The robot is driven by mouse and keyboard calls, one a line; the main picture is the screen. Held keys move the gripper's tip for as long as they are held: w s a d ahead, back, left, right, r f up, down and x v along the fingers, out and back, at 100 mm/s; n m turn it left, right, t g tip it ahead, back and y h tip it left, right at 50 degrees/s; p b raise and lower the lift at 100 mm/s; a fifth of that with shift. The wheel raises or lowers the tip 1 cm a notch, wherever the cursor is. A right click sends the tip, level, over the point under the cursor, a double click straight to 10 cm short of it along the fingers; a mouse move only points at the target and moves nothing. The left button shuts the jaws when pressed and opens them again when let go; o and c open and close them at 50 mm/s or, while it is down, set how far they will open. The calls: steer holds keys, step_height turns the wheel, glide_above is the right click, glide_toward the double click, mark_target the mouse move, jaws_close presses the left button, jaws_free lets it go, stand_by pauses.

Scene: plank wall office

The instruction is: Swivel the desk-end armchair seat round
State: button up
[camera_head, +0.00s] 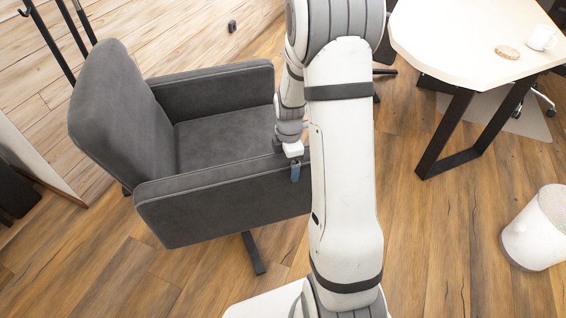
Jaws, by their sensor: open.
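The grey armchair (222,147) stands left of the middle in the head view, with its backrest (115,125) at the left and its seat opening toward the right. One armrest is at the far side and one at the near side. A dark leg of its base shows below the near armrest. My gripper (295,172) is at the front end of the near armrest, its blue-grey fingertip beside or against the armrest top; I cannot tell if it touches. My arm hides the right end of the armrest and part of the chair front. My gripper is open.
A white desk (455,40) with black legs stands at the upper right, bearing a white mug (541,38) and a round brown item (507,52). A white round stool or bin (537,228) stands at the right. A black stand (50,40) is at the upper left. Wood floor is clear at lower left.

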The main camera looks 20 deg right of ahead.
step_height(320, 180, up, 7)
steer(key=shift+r+p, duration=0.1)
steer(key=shift+p, duration=0.65)
steer(key=shift+a+r, duration=0.1)
steer(key=shift+r, duration=0.25)
steer(key=s+a+r+m+t+p, duration=0.1)
steer(key=s+r+m+p, duration=0.4)
steer(key=r, duration=0.5)
steer(key=s+a+r+m+p, duration=0.4)
steer(key=s+r+m+p, duration=0.2)
steer(key=s+r, duration=0.2)
steer(key=s+a+r+m+t+p, duration=0.1)
steer(key=s+a+r+m+p, duration=0.2)
steer(key=r, duration=1)
steer(key=s+m+p, duration=0.2)
steer(key=s+m, duration=0.1)
steer(key=shift+s+a+t+p, duration=0.15)
steer(key=shift+s+t+p, duration=0.05)
steer(key=shift+t+p, duration=0.15)
